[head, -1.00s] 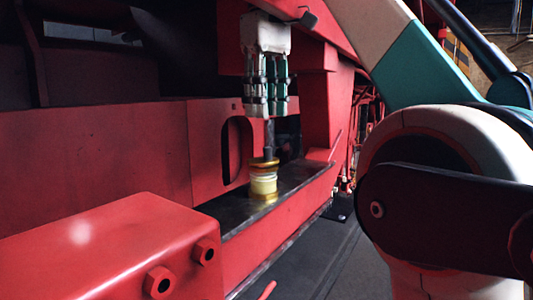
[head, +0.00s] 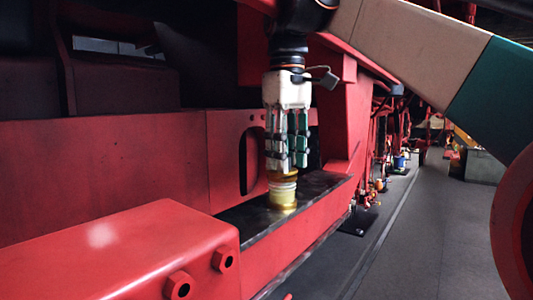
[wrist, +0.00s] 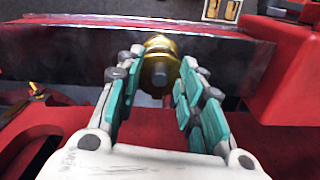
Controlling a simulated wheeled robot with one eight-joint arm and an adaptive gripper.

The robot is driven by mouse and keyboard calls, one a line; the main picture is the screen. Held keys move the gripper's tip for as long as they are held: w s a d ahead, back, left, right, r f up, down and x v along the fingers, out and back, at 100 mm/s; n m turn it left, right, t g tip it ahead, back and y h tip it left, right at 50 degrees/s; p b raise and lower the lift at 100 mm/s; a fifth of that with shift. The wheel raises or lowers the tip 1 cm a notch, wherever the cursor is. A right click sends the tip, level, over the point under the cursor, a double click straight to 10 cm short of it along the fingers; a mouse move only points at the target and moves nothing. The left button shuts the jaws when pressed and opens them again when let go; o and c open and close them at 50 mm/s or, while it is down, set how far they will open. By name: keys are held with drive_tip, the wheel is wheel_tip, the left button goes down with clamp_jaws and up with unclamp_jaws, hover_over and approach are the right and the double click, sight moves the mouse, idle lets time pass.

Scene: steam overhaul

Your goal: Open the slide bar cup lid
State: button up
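The slide bar cup (head: 283,192) is a small brass cup with a pale band, standing upright on the dark slide bar (head: 321,187). Its lid is brass; the wrist view shows the round brass top (wrist: 160,45) with a grey pin (wrist: 159,78) in front. My gripper (head: 286,167) points down over the cup, its fingertips at about lid height, partly hiding the lid. In the wrist view my gripper's fingers (wrist: 158,72) are spread, one on each side of the brass top. I cannot tell whether they touch it.
A red block with bolts (head: 130,250) fills the lower left. A red plate with an oval slot (head: 235,150) stands behind the cup, and a red upright (head: 345,120) is to its right. The grey floor (head: 410,240) at the right is clear.

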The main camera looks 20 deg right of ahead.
clamp_jaws()
drive_tip(key=p, duration=0.1)
drive_tip(key=w+r+g+h+p, duration=0.1)
drive_tip(key=shift+a+g+p, duration=0.3)
drive_tip(key=shift+p, duration=0.05)
drive_tip(key=shift+w+a+r+g+h+p, duration=0.2)
drive_tip(key=shift+g+h+p, duration=0.3)
drive_tip(key=shift+p, duration=0.1)
drive_tip(key=shift+w+a+r+g+h+p, duration=0.2)
drive_tip(key=shift+g+h+p, duration=0.2)
drive_tip(key=shift+g+p, duration=0.15)
drive_tip(key=shift+w+a+g+h+p, duration=0.15)
drive_tip(key=shift+g+h+p, duration=0.2)
drive_tip(key=shift+p, duration=0.25)
drive_tip(key=shift+f, duration=0.1)
